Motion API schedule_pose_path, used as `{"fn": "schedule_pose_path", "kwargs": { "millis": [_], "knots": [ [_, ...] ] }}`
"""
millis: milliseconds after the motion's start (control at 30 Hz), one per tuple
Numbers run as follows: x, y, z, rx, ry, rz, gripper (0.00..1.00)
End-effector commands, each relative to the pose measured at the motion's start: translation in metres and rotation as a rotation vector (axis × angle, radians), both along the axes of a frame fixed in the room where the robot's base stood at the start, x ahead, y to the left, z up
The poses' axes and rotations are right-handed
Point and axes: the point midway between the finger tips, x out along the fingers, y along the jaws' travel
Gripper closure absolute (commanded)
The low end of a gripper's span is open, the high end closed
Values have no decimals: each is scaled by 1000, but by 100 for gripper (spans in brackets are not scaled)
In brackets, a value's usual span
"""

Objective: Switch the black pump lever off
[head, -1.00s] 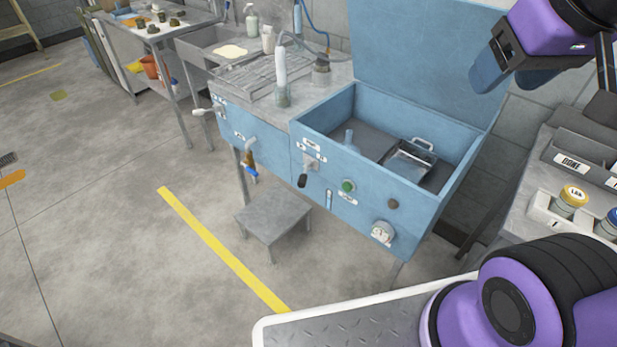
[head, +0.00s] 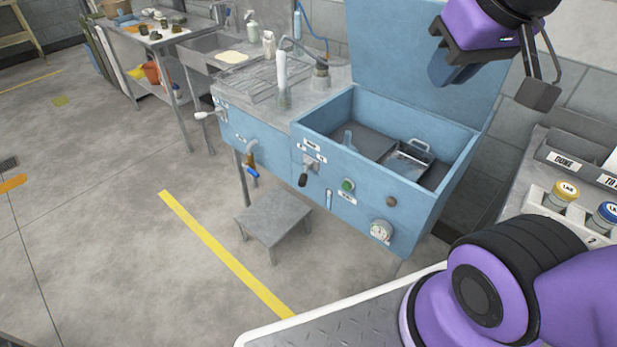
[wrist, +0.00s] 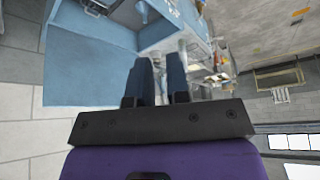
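The black pump lever (head: 303,180) hangs from a metal fitting on the front panel of the blue wash tank (head: 400,205), its black grip pointing down. A small label (head: 312,144) sits above it. My gripper (head: 450,75) is up in front of the tank's raised lid, well above and to the right of the lever, touching nothing. In the wrist view my gripper's two blue fingers (wrist: 158,75) stand apart with an empty gap between them. I cannot pick out the lever in the wrist view.
A green button (head: 347,185) and a gauge (head: 381,230) are right of the lever. A blue-handled tap (head: 250,168) and a white lever (head: 204,115) are left. A grey step stool (head: 272,217) stands below. The floor in front is open.

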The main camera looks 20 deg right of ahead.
Motion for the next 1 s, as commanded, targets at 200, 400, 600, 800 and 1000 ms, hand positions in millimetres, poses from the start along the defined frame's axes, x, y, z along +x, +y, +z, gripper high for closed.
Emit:
{"fn": "schedule_pose_path", "kwargs": {
  "millis": [200, 400, 600, 800, 1000],
  "knots": [
    [36, 3, -12, 4, 8, -26, 100],
    [77, 5, -31, 14, 12, -57, 100],
    [116, 7, -56, 29, 15, -86, 100],
    [152, 8, -85, 51, 18, -113, 100],
    [184, 10, -119, 78, 22, -143, 100]
  ]
}}
